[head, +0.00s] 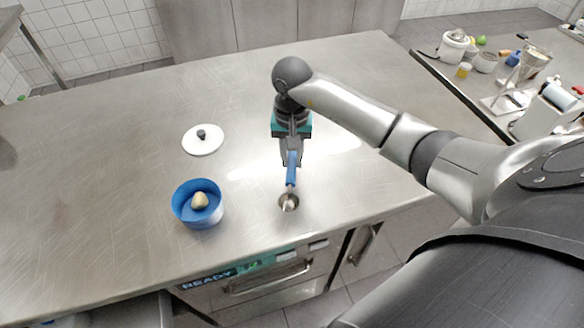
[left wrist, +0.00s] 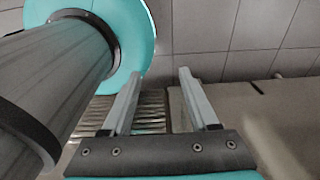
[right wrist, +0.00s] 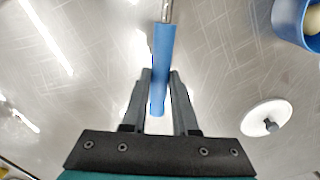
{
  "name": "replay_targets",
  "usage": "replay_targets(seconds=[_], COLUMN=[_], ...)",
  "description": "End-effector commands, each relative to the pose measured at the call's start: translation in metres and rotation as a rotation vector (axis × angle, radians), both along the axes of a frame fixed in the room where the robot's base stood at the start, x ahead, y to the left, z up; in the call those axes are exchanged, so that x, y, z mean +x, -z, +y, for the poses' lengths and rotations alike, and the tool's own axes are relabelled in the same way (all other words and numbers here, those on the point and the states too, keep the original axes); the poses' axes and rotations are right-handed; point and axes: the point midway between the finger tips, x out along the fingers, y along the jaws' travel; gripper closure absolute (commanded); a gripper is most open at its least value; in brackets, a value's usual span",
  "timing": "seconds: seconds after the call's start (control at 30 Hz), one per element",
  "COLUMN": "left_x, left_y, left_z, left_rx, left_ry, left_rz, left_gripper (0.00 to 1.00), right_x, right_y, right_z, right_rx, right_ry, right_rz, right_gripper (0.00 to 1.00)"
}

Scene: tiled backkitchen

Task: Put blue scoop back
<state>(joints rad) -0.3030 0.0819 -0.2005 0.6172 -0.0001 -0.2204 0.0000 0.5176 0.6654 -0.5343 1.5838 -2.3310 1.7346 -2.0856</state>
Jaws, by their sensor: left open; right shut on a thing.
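The blue scoop (head: 291,172) has a blue handle and a metal bowl, which points toward the front edge of the steel table in the head view. My right gripper (head: 290,158) is shut on its handle; the handle (right wrist: 163,65) also shows between the fingers (right wrist: 160,75) in the right wrist view. I cannot tell whether the scoop's bowl touches the table. My left gripper (left wrist: 158,75) is open and empty in the left wrist view, and it is not in the head view.
A blue round container (head: 198,215) with a pale, roundish thing inside stands left of the scoop. A white lid (head: 203,139) with a dark knob lies behind it. The rest of the steel table (head: 100,130) is mostly clear. A cluttered counter (head: 470,85) stands at right.

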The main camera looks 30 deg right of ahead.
Motion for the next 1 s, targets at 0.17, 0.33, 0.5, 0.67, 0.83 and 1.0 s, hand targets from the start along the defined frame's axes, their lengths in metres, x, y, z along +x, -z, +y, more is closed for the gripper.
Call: replay_targets(seconds=[0.17,0.33,0.5,0.67,0.83,1.0], left_x=[0.001,0.002,0.004,0.005,0.005,0.005], left_y=[0.001,0.002,0.002,0.004,0.005,0.005], left_z=[0.0,0.0,0.0,-0.001,-0.002,-0.002], left_rx=[0.0,-0.001,-0.001,-0.002,-0.002,-0.003], left_ry=[-0.001,-0.001,-0.001,-0.002,-0.002,-0.002], left_rz=[-0.001,-0.004,-0.007,-0.008,-0.009,-0.009], left_gripper=[0.4,0.4,0.4,0.4,0.4,0.4], right_x=[-0.001,0.0,0.0,0.0,0.0,0.0], right_y=[0.016,0.041,0.044,0.045,0.046,0.046], right_z=[0.001,0.001,0.0,0.0,0.0,0.0], right_rx=[0.001,0.002,-0.001,-0.001,-0.001,-0.001], right_ry=[0.001,0.001,0.0,0.0,0.0,0.0], right_rz=[0.003,0.001,-0.001,-0.002,-0.001,-0.001], right_gripper=[1.0,1.0,1.0,1.0,0.61,0.43])
